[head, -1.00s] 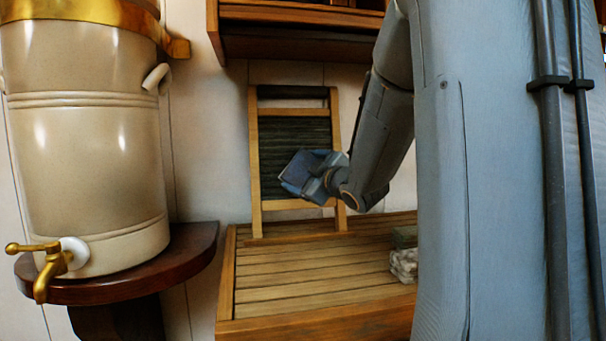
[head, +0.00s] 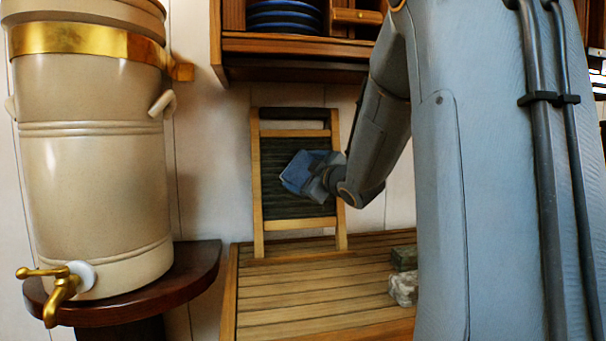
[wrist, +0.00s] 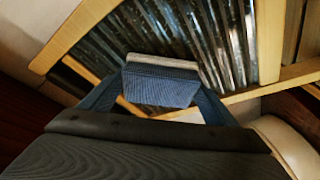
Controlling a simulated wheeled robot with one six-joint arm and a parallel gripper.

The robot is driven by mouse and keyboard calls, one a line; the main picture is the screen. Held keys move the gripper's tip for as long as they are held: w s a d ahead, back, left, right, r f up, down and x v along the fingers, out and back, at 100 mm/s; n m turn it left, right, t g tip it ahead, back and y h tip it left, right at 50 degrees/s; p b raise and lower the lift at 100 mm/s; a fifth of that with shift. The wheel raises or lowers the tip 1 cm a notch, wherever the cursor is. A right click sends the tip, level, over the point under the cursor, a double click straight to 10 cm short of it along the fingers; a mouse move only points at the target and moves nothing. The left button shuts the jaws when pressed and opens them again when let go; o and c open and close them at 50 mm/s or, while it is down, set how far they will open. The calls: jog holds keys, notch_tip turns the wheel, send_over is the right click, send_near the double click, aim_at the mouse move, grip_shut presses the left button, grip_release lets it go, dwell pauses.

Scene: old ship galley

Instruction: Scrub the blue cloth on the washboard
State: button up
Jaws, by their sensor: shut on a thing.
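The washboard (head: 270,207), a wooden frame around a dark ribbed panel, leans upright against the wall at the back of the slatted wooden counter. My gripper (head: 312,178) is in front of the panel's right middle, shut on the folded blue cloth (head: 298,172). In the wrist view, the blue cloth (wrist: 162,88) sits between my fingers with a pale edge toward the ribbed panel of the washboard (wrist: 190,40). The cloth is at or very close to the ribs; I cannot tell whether it touches.
A large stoneware crock (head: 92,170) with a brass tap stands on a dark shelf (head: 205,262) at left. A wooden rack (head: 290,45) with blue plates hangs above. The counter's middle is clear.

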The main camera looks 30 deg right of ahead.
aim_at(303, 157)
jog(key=shift+w+d+r+p, duration=0.1)
jog(key=shift+w+r+p, duration=0.15)
jog(key=shift+r+p, duration=0.5)
jog(key=shift+w+d+r+p, duration=0.1)
jog(key=shift+w+r+p, duration=0.25)
jog(key=shift+r, duration=0.7)
jog(key=shift+s+a+f+b, duration=0.5)
jog(key=shift+s+f+b, duration=1.1)
jog(key=shift+f+b, duration=3.15)
jog(key=shift+w+d+r+p, duration=0.1)
jog(key=shift+w+r+p, duration=0.25)
jog(key=shift+r+p, duration=0.7)
jog(key=shift+w+d+r+p, duration=0.1)
jog(key=shift+w+r+p, duration=0.2)
jog(key=shift+r+p, duration=0.8)
jog(key=shift+w+d+r+p, duration=0.1)
jog(key=shift+w+r+p, duration=0.25)
jog(key=shift+r+p, duration=0.7)
